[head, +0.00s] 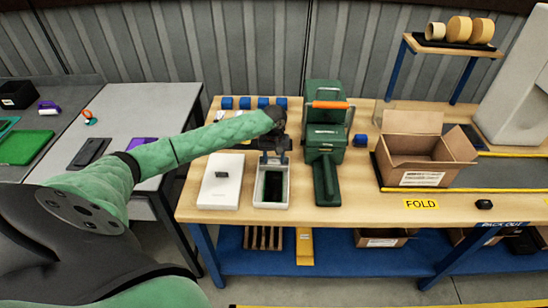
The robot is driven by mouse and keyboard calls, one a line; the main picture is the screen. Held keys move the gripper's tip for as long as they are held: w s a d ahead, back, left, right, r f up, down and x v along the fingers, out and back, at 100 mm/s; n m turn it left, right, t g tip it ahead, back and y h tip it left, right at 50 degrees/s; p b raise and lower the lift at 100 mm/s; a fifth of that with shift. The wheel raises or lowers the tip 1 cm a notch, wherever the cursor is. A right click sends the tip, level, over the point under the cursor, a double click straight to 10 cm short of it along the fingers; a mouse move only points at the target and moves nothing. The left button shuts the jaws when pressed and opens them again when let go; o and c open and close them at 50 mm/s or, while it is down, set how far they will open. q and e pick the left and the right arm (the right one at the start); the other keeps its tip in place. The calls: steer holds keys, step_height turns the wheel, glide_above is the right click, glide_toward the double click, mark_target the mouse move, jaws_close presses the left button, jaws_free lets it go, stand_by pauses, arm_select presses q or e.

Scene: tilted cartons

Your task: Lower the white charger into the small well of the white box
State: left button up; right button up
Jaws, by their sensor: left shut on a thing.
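The white box (271,205) stands open on the wooden bench, with a dark well inside its pale rim. My left gripper (273,160) reaches in from the left, points down, and is over the far end of the box. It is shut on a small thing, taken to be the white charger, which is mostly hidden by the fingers. I cannot tell whether the charger touches the box. My right gripper is out of view.
A white lid or closed box (209,190) lies just left of the white box. A green machine (325,140) stands close on its right. An open brown carton (420,160) is farther right. Small blue blocks (244,103) line the bench behind my gripper.

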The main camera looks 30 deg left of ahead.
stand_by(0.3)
arm_select(q)
steer(key=o, duration=1.1)
steer(key=shift+c, duration=0.2)
steer(key=shift+c, duration=1.4)
